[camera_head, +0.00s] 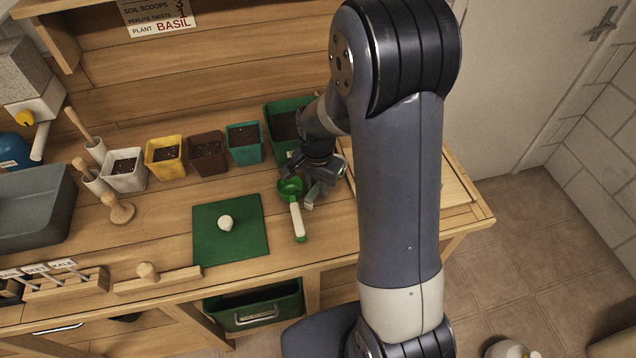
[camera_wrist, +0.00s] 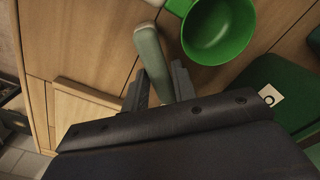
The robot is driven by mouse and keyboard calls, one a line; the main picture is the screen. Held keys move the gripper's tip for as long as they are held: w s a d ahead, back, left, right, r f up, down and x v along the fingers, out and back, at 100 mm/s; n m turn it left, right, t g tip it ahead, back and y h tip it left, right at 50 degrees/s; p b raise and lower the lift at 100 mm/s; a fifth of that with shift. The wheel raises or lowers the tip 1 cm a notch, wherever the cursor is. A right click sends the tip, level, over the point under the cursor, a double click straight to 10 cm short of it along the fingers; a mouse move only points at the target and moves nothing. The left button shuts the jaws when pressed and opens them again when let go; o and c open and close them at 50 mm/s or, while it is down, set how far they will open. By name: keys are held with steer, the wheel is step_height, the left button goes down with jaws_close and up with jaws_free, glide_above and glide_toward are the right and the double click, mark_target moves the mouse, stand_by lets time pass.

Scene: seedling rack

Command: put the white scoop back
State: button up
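A pale grey-green handle (camera_wrist: 151,58) lies between the two fingers of my gripper (camera_wrist: 160,86) in the wrist view, and the fingers look closed on it. Its end (camera_head: 311,198) sticks out below my gripper (camera_head: 318,183) in the head view. The part beyond the fingers is hidden, so I cannot see a bowl; this may be the white scoop. Next to it, apart from the fingers, a green scoop (camera_head: 290,188) with a white handle lies on the bench. Its green bowl (camera_wrist: 218,30) also shows in the wrist view.
A green mat (camera_head: 205,247) with a white round object (camera_head: 225,223) is to the left. Small pots, including a teal one (camera_head: 244,145), and a green soil tray (camera_head: 274,108) stand behind. A wall sign (camera_head: 157,16) mentions soil scoops. Bare wood lies in front of the green scoop.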

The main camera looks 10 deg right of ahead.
steer(key=shift+o, duration=1.4)
steer(key=shift+r+p, duration=0.5)
steer(key=shift+r, duration=0.1)
step_height(320, 180, up, 12)
steer(key=b, duration=0.1)
